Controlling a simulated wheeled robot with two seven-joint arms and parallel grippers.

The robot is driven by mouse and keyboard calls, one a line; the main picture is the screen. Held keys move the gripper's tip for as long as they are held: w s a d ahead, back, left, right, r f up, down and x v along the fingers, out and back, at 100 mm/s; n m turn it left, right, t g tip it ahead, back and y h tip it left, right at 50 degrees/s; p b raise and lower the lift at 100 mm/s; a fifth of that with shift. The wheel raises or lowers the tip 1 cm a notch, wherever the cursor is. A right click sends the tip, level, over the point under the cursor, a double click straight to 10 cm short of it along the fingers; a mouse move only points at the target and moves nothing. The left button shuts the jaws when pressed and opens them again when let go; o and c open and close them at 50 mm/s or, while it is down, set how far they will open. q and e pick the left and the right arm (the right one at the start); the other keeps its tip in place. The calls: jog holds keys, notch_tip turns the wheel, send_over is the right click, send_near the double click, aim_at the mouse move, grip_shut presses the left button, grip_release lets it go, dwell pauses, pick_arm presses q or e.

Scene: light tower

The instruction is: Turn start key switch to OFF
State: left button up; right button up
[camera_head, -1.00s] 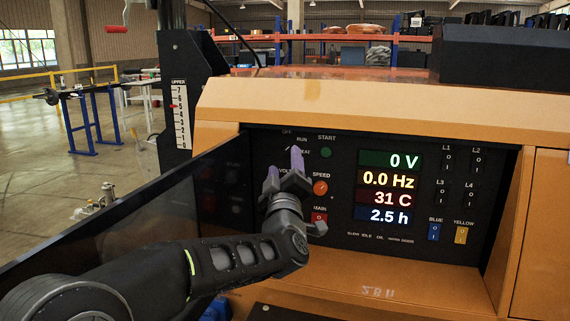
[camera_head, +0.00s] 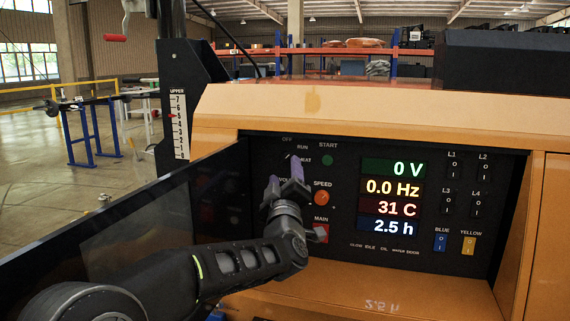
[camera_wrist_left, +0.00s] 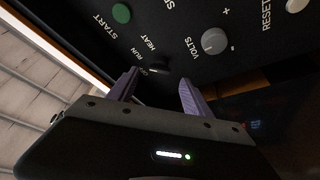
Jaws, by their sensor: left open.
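The start key switch (camera_wrist_left: 160,66) is a small dark knob on the black control panel, beside the OFF, RUN and HEAT lettering in the left wrist view. In the head view my fingers largely cover it below the OFF label, and I cannot tell its setting. My left gripper (camera_head: 284,180) is open in front of the panel, its purple fingers pointing at the switch. In the left wrist view its fingertips (camera_wrist_left: 160,80) stand on either side of the switch, with no clear contact. My right gripper is not in view.
The grey VOLTS knob (camera_wrist_left: 214,41) is near the right finger. An open dark door (camera_head: 130,225) stands left of the panel.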

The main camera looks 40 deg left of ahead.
aim_at(285, 160)
pick_arm(q)
jog(key=shift+x, duration=2.35)
jog(key=shift+c, duration=0.2)
grip_shut()
